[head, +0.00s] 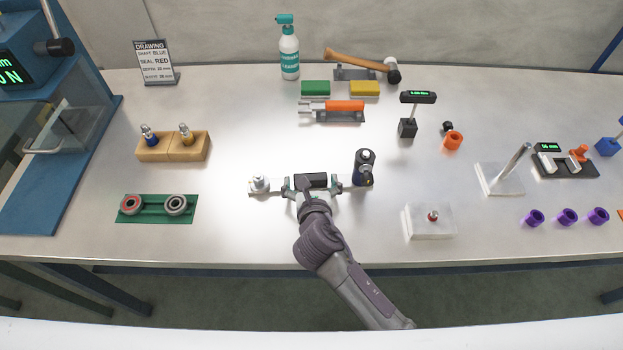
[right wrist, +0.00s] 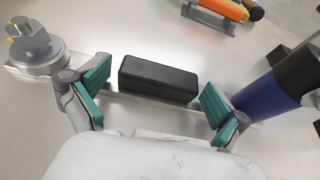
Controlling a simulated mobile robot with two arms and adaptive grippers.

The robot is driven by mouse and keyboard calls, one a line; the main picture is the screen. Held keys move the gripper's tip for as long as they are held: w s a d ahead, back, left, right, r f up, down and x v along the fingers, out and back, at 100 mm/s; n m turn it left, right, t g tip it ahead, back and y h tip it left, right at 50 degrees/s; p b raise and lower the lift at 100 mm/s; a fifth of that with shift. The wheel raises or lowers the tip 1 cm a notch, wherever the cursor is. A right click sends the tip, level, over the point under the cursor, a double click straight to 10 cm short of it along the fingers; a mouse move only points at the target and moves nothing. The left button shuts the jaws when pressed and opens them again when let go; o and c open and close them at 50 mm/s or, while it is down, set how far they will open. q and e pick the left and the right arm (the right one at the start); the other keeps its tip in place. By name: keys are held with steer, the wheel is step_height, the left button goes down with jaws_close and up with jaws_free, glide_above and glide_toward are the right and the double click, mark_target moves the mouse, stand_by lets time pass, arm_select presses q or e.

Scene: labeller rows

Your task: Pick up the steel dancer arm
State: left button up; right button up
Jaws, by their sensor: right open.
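The steel dancer arm (head: 273,187) lies flat on the bench near the front middle. It is a light metal bar with a black block (right wrist: 158,80) at its middle. A round steel hub (right wrist: 38,52) stands at its left end, and a dark blue and black roller (head: 363,168) stands upright at its right end. My right gripper (head: 311,187) is open over the bar, its teal-padded fingers on either side of the black block. In the right wrist view a gap shows between each pad and the block. My left gripper is not in view.
A green bearing tray (head: 156,217) and wooden block (head: 172,155) stand left. A clear block (head: 429,221) stands to the right, with purple rings (head: 567,216) farther right. An orange-handled tool (head: 345,106), sponges and a hammer lie behind. The bench around the arm is clear.

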steer(key=c, duration=1.4)
steer(key=shift+r, duration=0.15)
steer(key=shift+c, duration=0.6)
